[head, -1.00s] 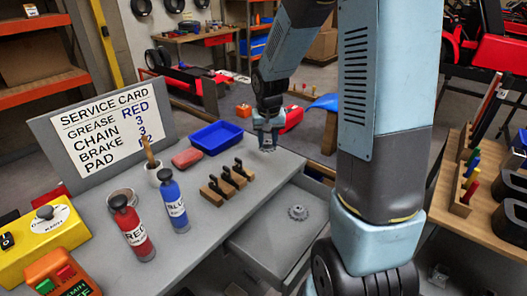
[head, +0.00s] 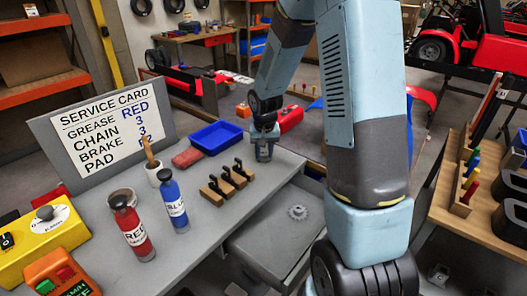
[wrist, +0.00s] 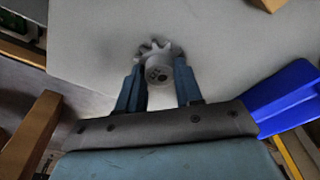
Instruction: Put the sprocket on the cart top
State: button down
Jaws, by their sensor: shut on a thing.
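My gripper (head: 264,153) is over the back right part of the grey cart top (head: 228,215), pointing down. In the wrist view its two blue fingers (wrist: 158,78) are shut on a small grey toothed sprocket with a round hub (wrist: 158,66). The cart top (wrist: 95,40) lies under it there. I cannot tell whether the held sprocket touches the surface; the gripper hides it in the head view. Another grey sprocket (head: 298,212) lies in the open drawer (head: 275,238) at the cart's right side.
A blue bottle (head: 173,205), red bottle (head: 131,230) and service card (head: 105,130) are farther left. Bare cart top lies between these and the right edge.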

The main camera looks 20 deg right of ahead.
aim_at(265, 161)
jog(key=shift+f, duration=0.1)
jog(key=c, duration=0.7)
grip_release()
jog(key=shift+c, duration=0.2)
notch_tip(265, 161, up, 12)
jog(key=s+r, duration=0.1)
jog(key=s, duration=0.1)
jog(key=s+r+t, duration=0.1)
jog(key=s+r, duration=0.4)
jog(key=s, duration=0.3)
jog(key=s+r+n+t, duration=0.1)
jog(key=s+r, duration=0.4)
jog(key=s, duration=0.4)
jog(key=s+r+n+t, duration=0.1)
jog(key=s+r, duration=0.3)
jog(key=s, duration=0.5)
jog(key=shift+d+r+t, duration=0.35)
jog(key=shift+r+t, duration=0.05)
jog(key=shift+s, duration=0.1)
